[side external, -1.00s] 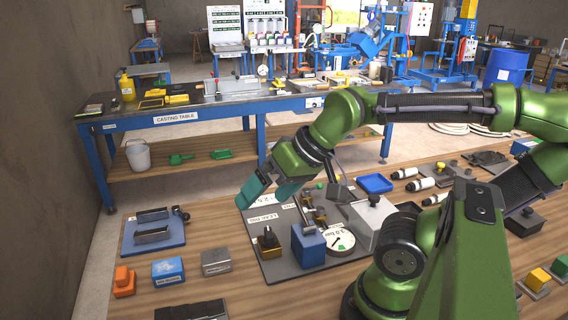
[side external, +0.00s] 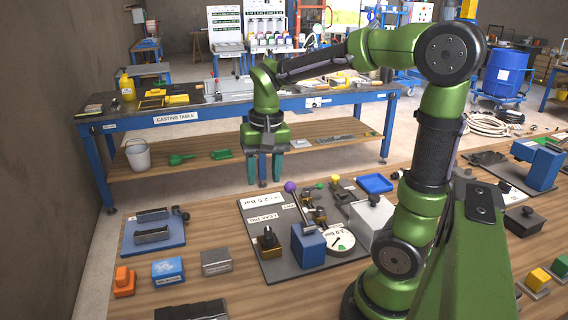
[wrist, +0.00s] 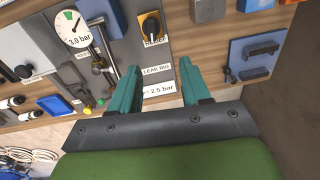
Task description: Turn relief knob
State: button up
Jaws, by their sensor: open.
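The relief knob is a black knob with a light pointer line on a yellow plate, at the left front of the leak rig panel (side external: 258,219). It shows in the side view (side external: 268,238) and at the top of the wrist view (wrist: 152,26), with a label beside it. My gripper (side external: 264,182) is open and empty, fingers pointing down, above and beyond the panel's far edge. In the wrist view its teal fingers (wrist: 160,72) flank the leak rig and 2.5 bar labels, apart from the knob. A round gauge (side external: 340,239) marked in bar sits right of the knob; it also shows in the wrist view (wrist: 73,28).
A blue block (side external: 308,245) stands just right of the knob. A purple ball-topped lever (side external: 290,187) and brass fittings rise behind. A blue tray with grey blocks (side external: 153,232) lies left. Bare table separates it from the panel.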

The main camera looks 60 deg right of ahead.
aim_at(269, 231)
jog(key=shift+m+g, duration=0.4)
jog(key=shift+m, duration=0.3)
jog(key=f, duration=1.6)
jog(key=shift+s+d, duration=0.2)
jog(key=shift+d, duration=0.1)
grip_shut()
